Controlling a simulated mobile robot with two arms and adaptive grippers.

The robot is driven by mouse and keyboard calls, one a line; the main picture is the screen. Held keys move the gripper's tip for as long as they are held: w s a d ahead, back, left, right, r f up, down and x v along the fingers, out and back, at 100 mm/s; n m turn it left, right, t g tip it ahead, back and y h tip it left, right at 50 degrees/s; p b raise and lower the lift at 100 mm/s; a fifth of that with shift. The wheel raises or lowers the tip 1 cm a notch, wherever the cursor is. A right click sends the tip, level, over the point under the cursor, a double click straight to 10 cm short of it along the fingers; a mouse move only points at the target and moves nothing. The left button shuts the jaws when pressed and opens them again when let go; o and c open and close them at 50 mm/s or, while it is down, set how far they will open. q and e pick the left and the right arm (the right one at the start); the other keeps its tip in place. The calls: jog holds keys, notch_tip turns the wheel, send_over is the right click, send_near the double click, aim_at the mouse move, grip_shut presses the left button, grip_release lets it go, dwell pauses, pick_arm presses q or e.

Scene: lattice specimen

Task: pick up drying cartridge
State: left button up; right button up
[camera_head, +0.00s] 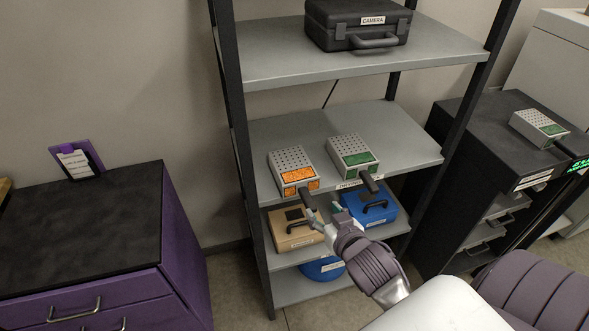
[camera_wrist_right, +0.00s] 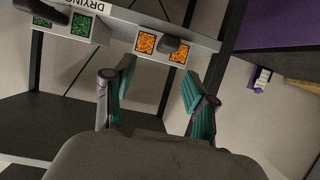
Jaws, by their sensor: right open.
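Two grey perforated drying cartridges with dark handles stand side by side on the middle shelf. The left cartridge (camera_head: 291,163) has orange windows, and the right cartridge (camera_head: 352,149) has green ones. A third, green-windowed cartridge (camera_head: 537,123) sits on the dark cabinet at the right. My right gripper (camera_head: 322,208) is open and empty, in front of and below the shelf edge near the orange cartridge. In the right wrist view, the orange windows (camera_wrist_right: 146,43) show beyond the open fingers (camera_wrist_right: 157,76), and the green windows (camera_wrist_right: 81,25) are at the upper left. My left gripper is not in view.
The shelf (camera_head: 268,131) has a labelled front edge and dark uprights. Below are a tan case (camera_head: 287,238) and a blue case (camera_head: 378,217). A black camera case (camera_head: 352,18) is on the top shelf. A purple cabinet (camera_head: 185,240) stands left; a dark cabinet (camera_head: 475,150) stands right.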

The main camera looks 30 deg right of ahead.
aim_at(307, 197)
jog(key=x, duration=0.5)
jog(key=shift+w+a+p, duration=0.15)
jog(key=shift+p, duration=0.25)
jog(key=shift+w+f, duration=0.25)
jog(key=shift+w, duration=0.45)
jog(key=p+x, duration=0.2)
jog(key=x, duration=0.2)
jog(key=shift+w+f, duration=0.1)
jog(key=shift+f, duration=0.1)
jog(key=shift+w+f, duration=0.2)
jog(key=shift+w, duration=0.05)
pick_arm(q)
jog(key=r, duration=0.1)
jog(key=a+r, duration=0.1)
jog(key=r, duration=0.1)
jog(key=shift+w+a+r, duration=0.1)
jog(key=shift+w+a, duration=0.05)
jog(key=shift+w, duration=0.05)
pick_arm(e)
jog(key=shift+s, duration=0.1)
jog(key=c, duration=0.3)
jog(key=shift+r, duration=0.1)
grip_shut()
